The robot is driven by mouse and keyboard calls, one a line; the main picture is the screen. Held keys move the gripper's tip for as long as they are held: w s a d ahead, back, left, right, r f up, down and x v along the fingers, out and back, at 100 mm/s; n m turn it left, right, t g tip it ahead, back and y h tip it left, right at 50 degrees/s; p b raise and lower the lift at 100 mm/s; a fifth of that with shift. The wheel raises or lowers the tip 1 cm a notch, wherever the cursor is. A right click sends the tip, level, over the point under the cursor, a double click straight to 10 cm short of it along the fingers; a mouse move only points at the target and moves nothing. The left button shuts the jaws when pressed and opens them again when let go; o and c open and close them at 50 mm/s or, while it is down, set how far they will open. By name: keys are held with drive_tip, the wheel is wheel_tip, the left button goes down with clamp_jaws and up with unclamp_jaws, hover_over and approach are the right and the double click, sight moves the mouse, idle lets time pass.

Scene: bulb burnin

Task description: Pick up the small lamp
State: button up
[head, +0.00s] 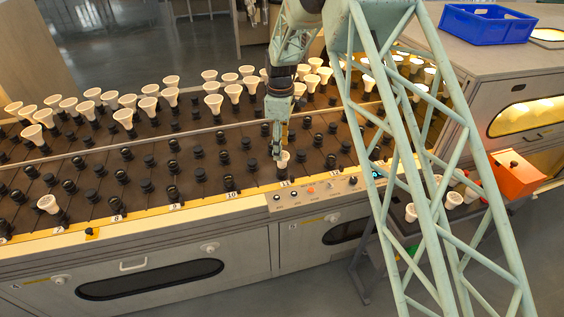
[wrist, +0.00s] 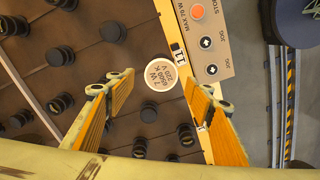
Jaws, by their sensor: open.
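A small white lamp (head: 284,157) sits upright in a socket near the front edge of the rack, close to the label 11. In the wrist view the lamp's round face (wrist: 160,73) with printed text, partly readable as 7 W, points at the camera. My gripper (head: 276,150) is right over or beside the lamp in the head view. In the wrist view my gripper (wrist: 160,98) is open, its orange-padded fingers standing left and right of the lamp with gaps on both sides. Nothing is between the fingers' pads in contact.
Many black sockets (head: 121,186) surround the lamp. Wider white lamps (head: 163,96) fill the back rows, and another lamp (head: 47,203) stands front left. A control panel (head: 315,192) borders the front. On the right are an orange box (head: 515,174) and a blue crate (head: 486,25).

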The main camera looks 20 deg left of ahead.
sight(282, 163)
idle(0.3)
drive_tip(key=shift+f+b, duration=0.55)
drive_tip(key=shift+f, duration=2.05)
drive_tip(key=c, duration=0.9)
drive_tip(key=shift+c, duration=0.2)
drive_tip(key=shift+r, duration=0.1)
